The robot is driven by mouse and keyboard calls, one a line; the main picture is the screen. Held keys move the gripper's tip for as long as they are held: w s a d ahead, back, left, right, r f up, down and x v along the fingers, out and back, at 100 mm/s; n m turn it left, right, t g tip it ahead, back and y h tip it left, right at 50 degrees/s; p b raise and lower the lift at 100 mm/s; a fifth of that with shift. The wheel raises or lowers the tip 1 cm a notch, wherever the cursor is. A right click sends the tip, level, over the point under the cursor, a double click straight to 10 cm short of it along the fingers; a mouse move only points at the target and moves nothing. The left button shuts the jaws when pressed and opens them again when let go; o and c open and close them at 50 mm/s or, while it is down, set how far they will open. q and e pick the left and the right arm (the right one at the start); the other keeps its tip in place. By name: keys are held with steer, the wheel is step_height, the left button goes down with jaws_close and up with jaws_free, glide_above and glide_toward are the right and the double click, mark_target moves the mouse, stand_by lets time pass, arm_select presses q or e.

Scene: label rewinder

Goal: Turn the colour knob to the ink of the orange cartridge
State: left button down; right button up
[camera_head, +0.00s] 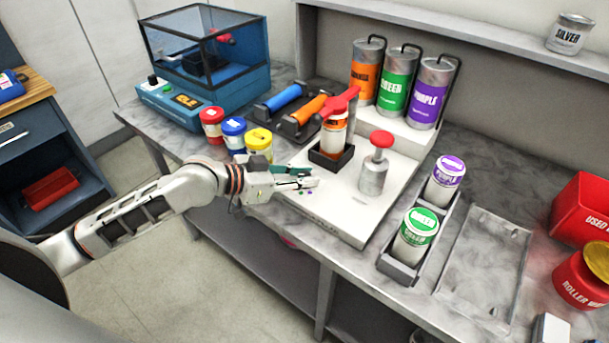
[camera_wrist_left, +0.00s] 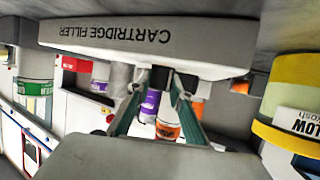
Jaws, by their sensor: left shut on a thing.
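The white cartridge filler (camera_head: 345,215) stands on the bench; its front lettering shows upside down in the wrist view (camera_wrist_left: 125,34). The orange cartridge (camera_head: 334,138) sits upright in a black holder (camera_head: 330,160) on the filler, under a red lever (camera_head: 341,103). My left gripper (camera_head: 315,178) is at the filler's left front edge. Its fingers are shut on the colour knob, a small dark part (camera_wrist_left: 160,77) between the fingertips in the wrist view. The fingers hide most of the knob, and its pointing direction cannot be told. Small coloured dots (camera_head: 304,193) show beside the fingers. My right gripper is not in view.
Orange, green and purple ink tanks (camera_head: 398,85) stand behind the filler. A red-topped metal cylinder (camera_head: 375,165) stands on it. Red, blue and yellow jars (camera_head: 234,133) are close behind my left wrist. Purple and green cartridges (camera_head: 415,236) stand in a rack at right.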

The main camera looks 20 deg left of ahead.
arm_select(q)
steer(key=n+t+y, duration=0.3)
steer(key=n+y, duration=0.1)
steer(key=shift+d+n+y, duration=0.1)
steer(key=shift+n+y, duration=0.2)
steer(key=shift+n, duration=0.1)
steer(key=shift+n+t+y, duration=0.4)
steer(key=shift+n+y, duration=0.9)
steer(key=shift+y, duration=0.3)
steer(key=c, duration=1.8)
jaws_free()
steer(key=shift+s, duration=0.1)
steer(key=v, duration=0.7)
steer(key=shift+s+r, duration=0.15)
